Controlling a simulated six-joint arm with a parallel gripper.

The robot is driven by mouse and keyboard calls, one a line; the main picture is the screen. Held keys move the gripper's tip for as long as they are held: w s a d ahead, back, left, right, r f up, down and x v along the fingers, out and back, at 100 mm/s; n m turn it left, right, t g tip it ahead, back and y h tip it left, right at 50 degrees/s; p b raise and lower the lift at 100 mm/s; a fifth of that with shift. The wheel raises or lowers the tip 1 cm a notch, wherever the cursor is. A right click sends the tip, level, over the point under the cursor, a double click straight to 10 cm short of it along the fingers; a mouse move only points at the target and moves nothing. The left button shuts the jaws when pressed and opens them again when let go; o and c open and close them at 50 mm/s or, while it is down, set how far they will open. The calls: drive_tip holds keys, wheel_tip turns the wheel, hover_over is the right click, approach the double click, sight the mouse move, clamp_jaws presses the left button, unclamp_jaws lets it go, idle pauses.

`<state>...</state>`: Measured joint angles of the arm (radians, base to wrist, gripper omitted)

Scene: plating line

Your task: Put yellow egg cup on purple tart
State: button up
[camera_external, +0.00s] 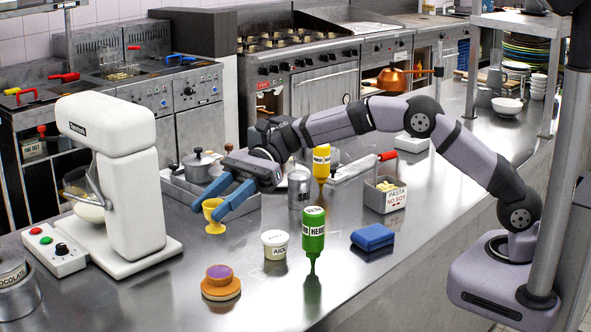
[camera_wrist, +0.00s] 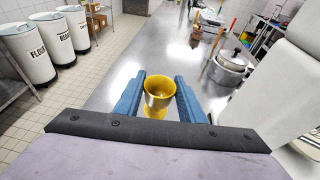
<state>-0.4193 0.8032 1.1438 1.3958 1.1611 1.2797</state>
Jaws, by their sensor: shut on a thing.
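The yellow egg cup (camera_external: 212,217) is upright between the blue fingers of my gripper (camera_external: 222,205), which are shut on it. In the wrist view the egg cup (camera_wrist: 158,98) sits between the two fingertips of my gripper (camera_wrist: 160,92). In the outside view the cup looks close to the counter; I cannot tell whether its foot touches it. I do not make out the tart in the wrist view.
A white stand mixer (camera_external: 130,180) stands left of my gripper. An aioli tub (camera_external: 275,244), a green herb bottle (camera_external: 313,237) and a salt shaker (camera_external: 299,189) stand to the right. A blue folded cloth (camera_external: 373,237) lies farther right. The counter between cup and tart looks clear.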

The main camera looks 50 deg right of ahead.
drive_tip(key=shift+f+p, duration=1.1)
drive_tip(key=shift+f, duration=3.85)
drive_tip(key=shift+f, duration=0.1)
drive_tip(key=shift+f, duration=0.15)
drive_tip(key=o, duration=1)
drive_tip(key=shift+o, duration=0.2)
